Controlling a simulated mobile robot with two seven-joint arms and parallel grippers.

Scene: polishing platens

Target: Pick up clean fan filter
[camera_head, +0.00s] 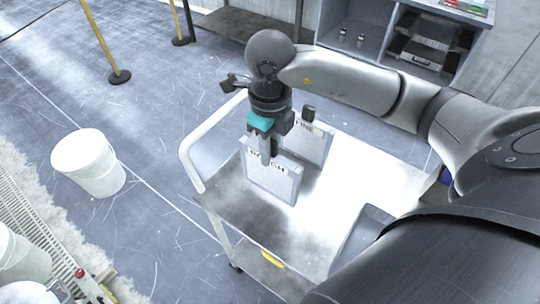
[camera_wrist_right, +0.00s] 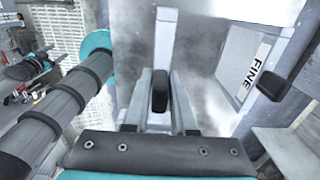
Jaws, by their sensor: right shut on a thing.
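Two pale, flat filter panels with black handles are at the white cart (camera_head: 340,190). The nearer panel (camera_head: 278,182) has a partly hidden label that seems to read ROUGH. My right gripper (camera_head: 269,152) comes down over its top edge. In the right wrist view, the gripper's fingers (camera_wrist_right: 160,97) are closed on this panel's black handle (camera_wrist_right: 160,88). The panel is upright; I cannot tell whether it touches the cart. The other panel (camera_head: 321,146), marked FINE, stands just behind; it also shows in the right wrist view (camera_wrist_right: 246,66). My left gripper is out of view.
The cart's pale push handle (camera_head: 190,168) rises at its left end. A white bucket (camera_head: 88,163) stands on the floor at left. A grey cabinet (camera_head: 375,28) is at the back right. Yellow posts (camera_head: 100,42) stand at the back left. Open floor lies left of the cart.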

